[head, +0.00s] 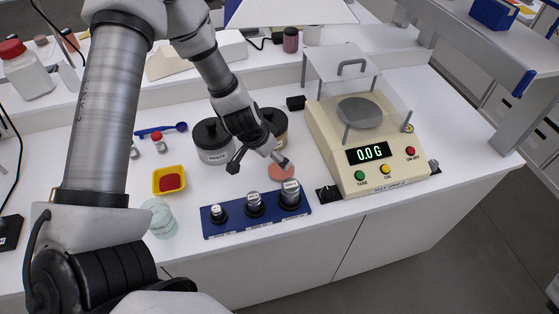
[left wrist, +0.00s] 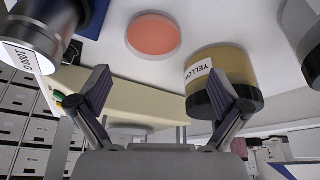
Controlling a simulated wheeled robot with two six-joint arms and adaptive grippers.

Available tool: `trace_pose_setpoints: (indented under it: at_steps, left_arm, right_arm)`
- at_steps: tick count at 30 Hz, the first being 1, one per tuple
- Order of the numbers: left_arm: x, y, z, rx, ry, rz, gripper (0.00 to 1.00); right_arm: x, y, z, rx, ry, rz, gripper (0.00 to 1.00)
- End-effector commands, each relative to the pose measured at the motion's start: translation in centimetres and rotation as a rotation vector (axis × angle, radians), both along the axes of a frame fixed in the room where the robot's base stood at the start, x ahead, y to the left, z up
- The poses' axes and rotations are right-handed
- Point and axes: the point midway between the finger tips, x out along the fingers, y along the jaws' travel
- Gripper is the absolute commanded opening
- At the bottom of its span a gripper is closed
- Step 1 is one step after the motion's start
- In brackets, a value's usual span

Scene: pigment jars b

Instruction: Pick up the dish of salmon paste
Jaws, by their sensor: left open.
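The dish of salmon paste (head: 279,173) is a small round dish with a flat pinkish-orange surface. It sits on the white bench behind the blue weight block, left of the balance. It also shows whole in the left wrist view (left wrist: 153,34), ahead of the fingers. My left gripper (head: 259,163) is open and empty, its fingers spread above the bench. One fingertip shows close to the dish in the head view, partly over its edge. In the left wrist view the gripper (left wrist: 160,88) has nothing between its fingers, and the dish lies beyond them. My right gripper is not in view.
A black-lidded jar (head: 213,153) stands left of the gripper. The blue block (head: 232,227) holds metal weights in front. A balance (head: 335,165) reading 0.0 stands right. A yellow tray (head: 157,186) holds red powder.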

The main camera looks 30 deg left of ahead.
Motion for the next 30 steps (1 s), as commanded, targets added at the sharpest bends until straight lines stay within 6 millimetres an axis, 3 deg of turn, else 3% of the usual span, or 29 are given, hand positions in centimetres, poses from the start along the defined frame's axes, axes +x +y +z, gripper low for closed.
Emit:
trace_pose_setpoints:
  at_steps: [13,21,22,26,30]
  left_arm:
    - [2.1,-0.3,-6.9,0.000,0.004,0.001,1.00]
    - [2.5,-0.4,-7.2,-0.001,0.003,0.001,1.00]
    - [2.5,-0.4,-7.2,-0.001,0.003,0.001,0.96]
    - [2.5,-0.4,-7.2,-0.001,0.003,0.001,0.50]
    - [2.4,-0.4,-7.3,-0.002,0.004,0.001,0.48]
  right_arm:
    - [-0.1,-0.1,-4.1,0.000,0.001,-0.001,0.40]
    - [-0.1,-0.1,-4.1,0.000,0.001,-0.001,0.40]
    - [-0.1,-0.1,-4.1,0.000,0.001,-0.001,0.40]
    - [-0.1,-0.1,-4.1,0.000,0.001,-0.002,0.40]
    - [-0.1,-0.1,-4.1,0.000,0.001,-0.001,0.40]
